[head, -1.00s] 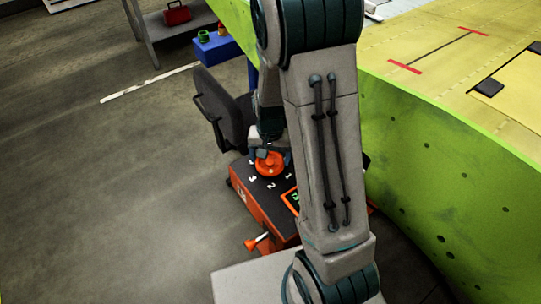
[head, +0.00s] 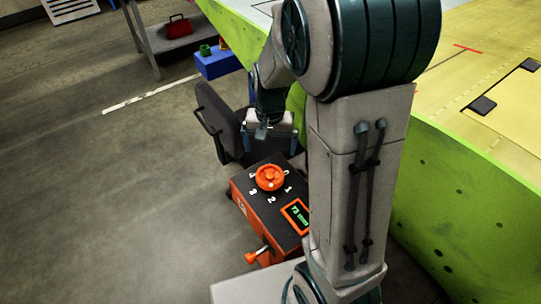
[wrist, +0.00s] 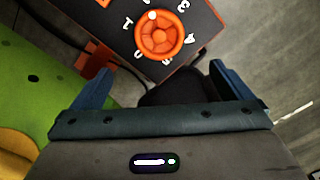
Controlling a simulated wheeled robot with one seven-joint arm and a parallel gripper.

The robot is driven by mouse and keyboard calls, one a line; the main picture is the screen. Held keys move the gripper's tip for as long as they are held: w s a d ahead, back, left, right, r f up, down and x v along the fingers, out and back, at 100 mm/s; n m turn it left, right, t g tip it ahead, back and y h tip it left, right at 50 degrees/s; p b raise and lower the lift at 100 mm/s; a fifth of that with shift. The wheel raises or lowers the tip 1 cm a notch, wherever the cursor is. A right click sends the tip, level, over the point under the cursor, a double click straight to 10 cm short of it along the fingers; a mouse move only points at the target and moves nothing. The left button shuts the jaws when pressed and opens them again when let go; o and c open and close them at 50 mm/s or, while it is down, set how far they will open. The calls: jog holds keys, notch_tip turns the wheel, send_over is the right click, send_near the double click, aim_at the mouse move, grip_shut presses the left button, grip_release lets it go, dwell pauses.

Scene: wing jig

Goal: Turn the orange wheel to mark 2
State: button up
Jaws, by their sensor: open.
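The orange wheel (head: 270,178) sits on top of a black-topped orange box (head: 264,212), with white numbers around it. A white dot on the wheel's near side faces the 2 in the head view. In the wrist view the wheel (wrist: 160,40) shows at the top, its dot on the stretch between 1 and 3; the number there is cut off or hardly visible. My gripper (head: 268,140) is open and empty, raised above and beyond the wheel, apart from it. Both fingers of my gripper (wrist: 158,74) show in the wrist view with nothing between them.
A small green-lit display (head: 297,215) and an orange-handled lever (head: 257,255) are on the box. A dark chair (head: 222,120) stands behind. A green-edged yellow wing panel (head: 470,150) fills the right. Open floor lies left.

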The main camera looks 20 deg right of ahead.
jog(key=shift+r, duration=1.25)
jog(key=s+r+n+t+p, duration=0.2)
jog(key=s+r+n+p, duration=0.2)
jog(key=s+r, duration=0.9)
jog(key=shift+s+a+r+t+p, duration=0.2)
jog(key=shift+s+r+t+p, duration=0.35)
jog(key=shift+p, duration=0.55)
jog(key=shift+s+r, duration=0.1)
jog(key=shift+r, duration=0.05)
jog(key=shift+c, duration=0.3)
